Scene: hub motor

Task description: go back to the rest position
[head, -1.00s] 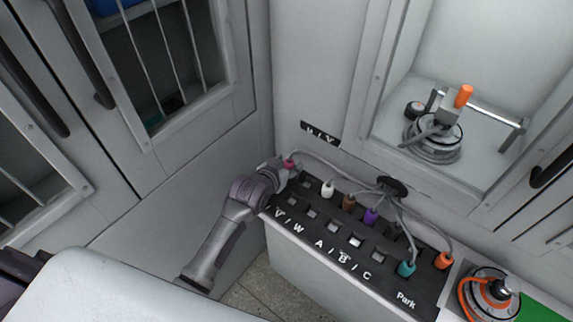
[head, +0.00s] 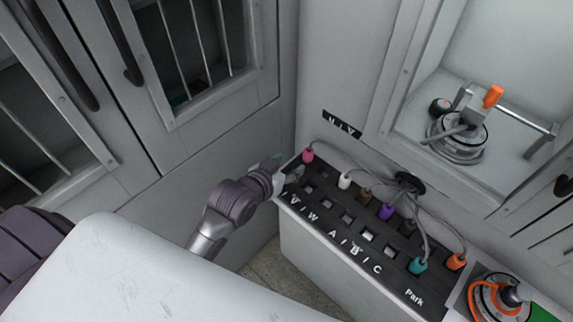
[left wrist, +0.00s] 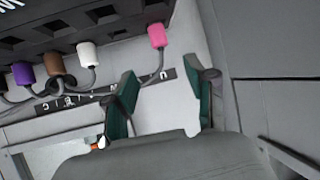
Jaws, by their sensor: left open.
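My left gripper (head: 284,167) is at the left end of the black socket panel (head: 322,222), open and empty. In the left wrist view its two green-padded fingers (left wrist: 162,75) stand wide apart with nothing between them. The pink plug (head: 308,155) stands at the panel's far left corner, just beyond and apart from the fingers. It also shows in the left wrist view (left wrist: 157,36), above the gap between the fingers. My right gripper is not in view.
White (head: 345,180), brown (head: 364,195), purple (head: 386,212), teal (head: 418,265) and orange (head: 456,262) plugs stand on the panel, with grey cables. A hub motor (head: 458,137) stands in the bay behind. Cabinet doors (head: 215,150) close off the left. Floor shows between cabinet and panel.

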